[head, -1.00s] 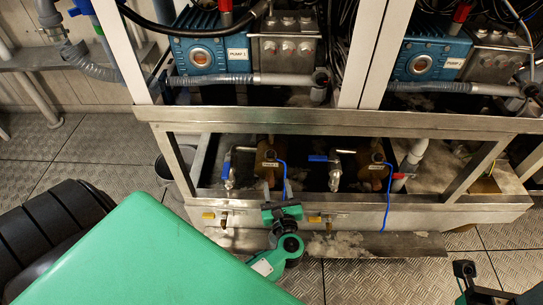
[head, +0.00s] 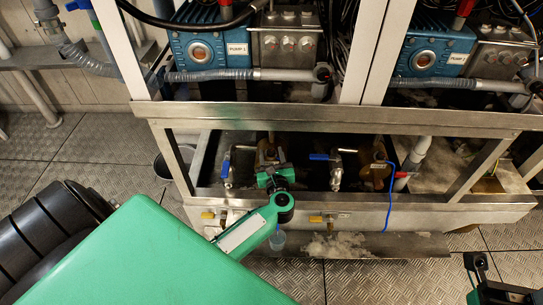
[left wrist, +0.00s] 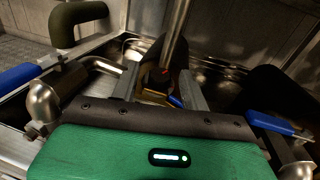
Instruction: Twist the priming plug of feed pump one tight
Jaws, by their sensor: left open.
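Feed pump one is the brownish left-hand pump (head: 268,152) in the low steel tray, partly hidden behind my left gripper (head: 276,178). In the left wrist view a dark plug with a small red mark (left wrist: 158,77) sits above a brass-coloured part. The two grey fingers of my left gripper (left wrist: 160,92) stand apart, one on each side of it. I cannot tell whether either finger touches it. My right gripper (head: 476,263) shows at the lower right edge, away from the tray; its jaws are not clear.
Blue-handled valves (head: 318,157) stand beside the pumps, and another blue handle (left wrist: 270,123) shows near my left gripper. A second brownish pump (head: 376,172) stands to the right. The steel frame's crossbar (head: 340,117) runs above the tray.

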